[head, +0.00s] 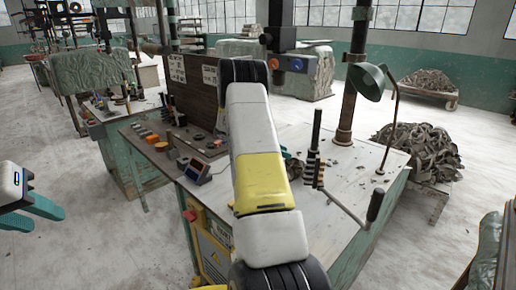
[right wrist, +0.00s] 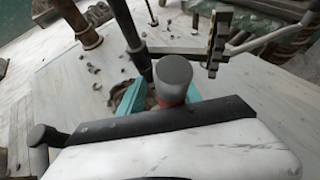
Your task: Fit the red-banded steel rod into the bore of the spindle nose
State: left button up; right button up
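The red-banded steel rod (right wrist: 173,78) shows its grey rounded end and a bit of its red band in the right wrist view. It sits between the teal fingers of my right gripper (right wrist: 163,98), which is shut on it. In the head view my right arm covers the rod and most of that gripper. My left gripper (head: 32,212) is at the far left of the head view, empty, with its two teal fingers apart. I cannot pick out the spindle nose or its bore for certain; my right arm hides part of the bench.
The bench (head: 350,165) carries a dark upright post with striped rings (head: 313,160), a crank handle (head: 376,204) and a brown column (head: 352,90). A green lamp (head: 367,82) leans over it. Small grey trimmings lie scattered. A trimmings heap (head: 425,150) stands at right.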

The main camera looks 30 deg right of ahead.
jog(key=shift+r, duration=0.2)
jog(key=v, duration=1.2)
jog(key=s+a+r+m+t+y, duration=0.3)
jog(key=s+a+r+m+y, duration=0.1)
jog(key=s+a, duration=0.5)
jog(key=s+a+r+m+t+y, duration=0.3)
jog(key=s+a+r+m+y, duration=0.1)
jog(key=s+a, duration=0.6)
jog(key=s+a+r+m+t+y, duration=0.4)
jog(key=s+a+r+m+y, duration=0.1)
jog(key=s+a, duration=0.4)
jog(key=shift+s+a+m+y, duration=0.15)
jog(key=shift+s+m+y, duration=0.3)
jog(key=shift+s, duration=0.55)
